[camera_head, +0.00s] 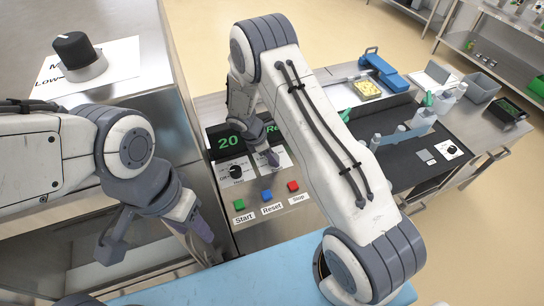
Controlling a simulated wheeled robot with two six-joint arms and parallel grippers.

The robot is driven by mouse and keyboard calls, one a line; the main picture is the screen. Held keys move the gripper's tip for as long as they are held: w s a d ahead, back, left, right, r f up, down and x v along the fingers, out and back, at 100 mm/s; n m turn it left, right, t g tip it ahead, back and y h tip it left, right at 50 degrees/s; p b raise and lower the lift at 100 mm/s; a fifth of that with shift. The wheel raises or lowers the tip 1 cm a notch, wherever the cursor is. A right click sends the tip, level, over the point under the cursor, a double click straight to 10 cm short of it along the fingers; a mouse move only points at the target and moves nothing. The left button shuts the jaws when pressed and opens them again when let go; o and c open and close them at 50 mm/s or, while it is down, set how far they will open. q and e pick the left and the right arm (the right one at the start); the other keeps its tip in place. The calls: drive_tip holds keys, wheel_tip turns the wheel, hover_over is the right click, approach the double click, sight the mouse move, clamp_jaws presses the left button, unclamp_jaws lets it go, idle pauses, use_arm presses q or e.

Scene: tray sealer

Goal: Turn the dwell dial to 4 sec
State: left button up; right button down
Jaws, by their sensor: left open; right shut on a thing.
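The sealer's control panel (253,209) is in the middle of the head view. A black dial (236,172) stands on a white label at its left; the label's small print cannot be read. A second white label (285,160) lies to its right, under my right gripper (272,158). My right gripper points down there and is shut on what appears to be the dwell dial, which its fingers hide. The dial's pointer and setting cannot be seen. My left gripper (155,235) is open and empty, left of the panel.
Green (239,204), blue (266,196) and red (293,186) buttons sit below the dials. A display (229,142) shows a green 20, partly covered by my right arm. A large black knob (73,48) stands at the upper left. A dark mat (400,178) with bottles lies right.

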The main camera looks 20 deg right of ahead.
drive_tip(key=m+g+b, duration=0.1)
drive_tip(key=m, duration=0.1)
drive_tip(key=m+b, duration=0.1)
drive_tip(key=m, duration=0.1)
drive_tip(key=shift+w+f+m+g, duration=0.2)
drive_tip(key=shift+m+g, duration=0.1)
drive_tip(key=shift+g, duration=0.1)
drive_tip(key=shift+d+r+m+g+y+b, duration=0.1)
drive_tip(key=shift+m+g+y+b, duration=0.2)
drive_tip(key=shift+m+b, duration=0.45)
drive_tip(key=shift+r+m+g+y+b, duration=0.1)
drive_tip(key=shift+m+g+y+b, duration=0.2)
drive_tip(key=shift+m, duration=0.75)
drive_tip(key=shift+c, duration=1.7)
unclamp_jaws()
